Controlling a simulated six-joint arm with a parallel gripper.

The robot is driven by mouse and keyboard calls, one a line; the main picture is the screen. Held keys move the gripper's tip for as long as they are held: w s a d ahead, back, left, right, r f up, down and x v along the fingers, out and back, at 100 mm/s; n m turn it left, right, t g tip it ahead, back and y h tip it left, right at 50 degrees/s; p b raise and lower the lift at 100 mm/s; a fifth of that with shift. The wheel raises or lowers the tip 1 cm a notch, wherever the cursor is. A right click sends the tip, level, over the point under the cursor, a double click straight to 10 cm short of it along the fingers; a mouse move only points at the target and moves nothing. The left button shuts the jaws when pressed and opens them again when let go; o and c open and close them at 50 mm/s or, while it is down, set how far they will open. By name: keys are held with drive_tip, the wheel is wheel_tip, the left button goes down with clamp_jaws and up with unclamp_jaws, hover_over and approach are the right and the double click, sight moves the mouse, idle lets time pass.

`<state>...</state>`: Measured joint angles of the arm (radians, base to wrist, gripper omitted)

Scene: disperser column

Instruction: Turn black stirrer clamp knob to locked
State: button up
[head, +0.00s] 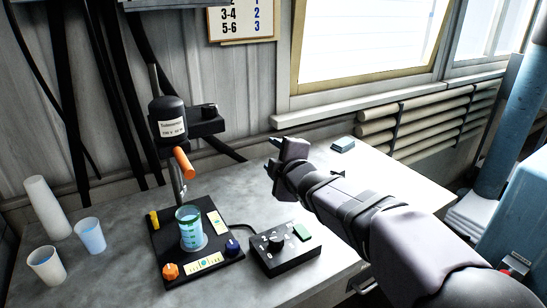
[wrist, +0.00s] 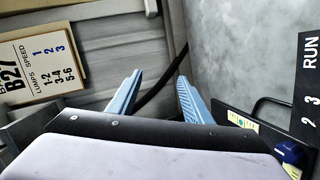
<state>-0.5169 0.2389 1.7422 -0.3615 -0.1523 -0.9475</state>
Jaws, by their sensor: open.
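The black stirrer motor (head: 168,120) with a white label hangs on the column over a glass of teal liquid (head: 191,228). A black block (head: 206,122) sticks out to its right, with a small dark round part (head: 209,110) on top that looks like the clamp knob; its setting is too small to read. My gripper (head: 271,154) is open and empty, to the right of this block and apart from it. In the wrist view its two blue fingers (wrist: 160,95) are spread, and the clamp knob cannot be made out.
An orange handle (head: 183,162) points down below the motor. The black base plate (head: 215,268) carries coloured knobs. A black control box (head: 285,262) with a dial and green button stands right of it. White cups (head: 46,266) stand at left. A wall chart (wrist: 40,55) hangs behind.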

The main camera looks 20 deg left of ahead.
drive_tip(key=w+a+r+m+y+p, duration=0.1)
drive_tip(key=w+a+r+y+p, duration=0.25)
drive_tip(key=r, duration=0.35)
drive_tip(key=w+a+r+m+y+p, duration=0.1)
drive_tip(key=w+a+r+y+p, duration=0.15)
drive_tip(key=r+p, duration=0.35)
drive_tip(key=g+y+p, duration=0.4)
drive_tip(key=g+p, duration=0.6)
drive_tip(key=g, duration=0.5)
approach(207, 105)
drive_tip(key=a, duration=0.3)
drive_tip(key=a+p, duration=0.1)
drive_tip(key=a, duration=0.1)
drive_tip(key=s+a+p, duration=0.1)
drive_tip(key=a+p, duration=0.1)
drive_tip(key=a, duration=0.1)
drive_tip(key=shift+s+a+r, duration=0.1)
drive_tip(key=shift+s+a, duration=0.1)
drive_tip(key=shift+a, duration=0.05)
drive_tip(key=shift+a+p, duration=0.4)
drive_tip(key=shift+a, duration=0.25)
